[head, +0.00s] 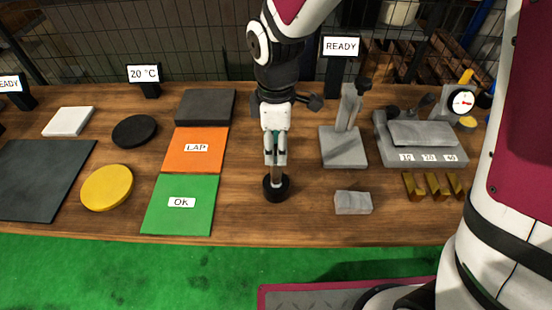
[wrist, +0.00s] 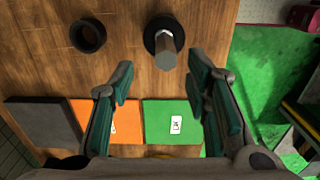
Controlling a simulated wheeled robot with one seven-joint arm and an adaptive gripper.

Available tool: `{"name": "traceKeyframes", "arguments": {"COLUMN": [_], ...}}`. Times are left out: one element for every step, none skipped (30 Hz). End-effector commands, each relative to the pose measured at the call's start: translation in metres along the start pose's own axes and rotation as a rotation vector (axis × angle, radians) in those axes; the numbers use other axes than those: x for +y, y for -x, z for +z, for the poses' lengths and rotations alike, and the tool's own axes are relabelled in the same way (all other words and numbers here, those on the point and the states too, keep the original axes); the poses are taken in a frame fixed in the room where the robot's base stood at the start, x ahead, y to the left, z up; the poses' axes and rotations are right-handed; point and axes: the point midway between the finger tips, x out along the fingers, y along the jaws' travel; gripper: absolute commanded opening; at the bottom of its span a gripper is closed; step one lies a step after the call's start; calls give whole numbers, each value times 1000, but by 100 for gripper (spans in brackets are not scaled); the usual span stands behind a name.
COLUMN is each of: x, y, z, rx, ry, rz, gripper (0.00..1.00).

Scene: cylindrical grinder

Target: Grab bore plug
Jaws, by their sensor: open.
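The bore plug (head: 277,174) is a slim metal cylinder standing upright in a round black base (head: 276,189) on the wooden bench. In the wrist view the plug (wrist: 166,50) shows at the top centre, its free end pointing toward the camera. My gripper (head: 275,158) points down over it in the head view, with its fingertips close to the plug's top. In the wrist view my gripper (wrist: 158,82) has its two green-padded fingers wide apart with nothing between them. The plug appears just beyond the fingertips, and I see no contact.
A green OK mat (head: 180,221) and an orange LAP mat (head: 196,164) lie left of the plug. A grey block (head: 353,203) and a grey stand (head: 343,149) are to the right. A black ring (wrist: 88,34) sits near the plug. The bench's front edge is close.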

Motion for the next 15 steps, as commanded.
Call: {"name": "traceKeyframes", "arguments": {"x": [0,0,-1,-2,-2,-4,-5,-6,-7,-8,-8,-7,-7,-7,-6], "y": [-2,-4,-6,-8,-11,-16,-21,-25,-32,-36,-40,-45,-48,-50,-53], "z": [0,0,0,0,0,0,0,1,1,1,1,0,0,1,1], "rx": [0,0,0,0,-1,-1,-1,-2,-2,-2,-1,-1,0,0,0], "ry": [0,0,0,0,1,1,1,0,0,1,1,0,0,0,-1], "rz": [0,0,0,-1,-2,-2,-3,-3,-4,-3,-3,-2,-1,-1,-1], "gripper": [43,43,43,43,43,43,43,43,43,43,43,43,43,43,43]}}
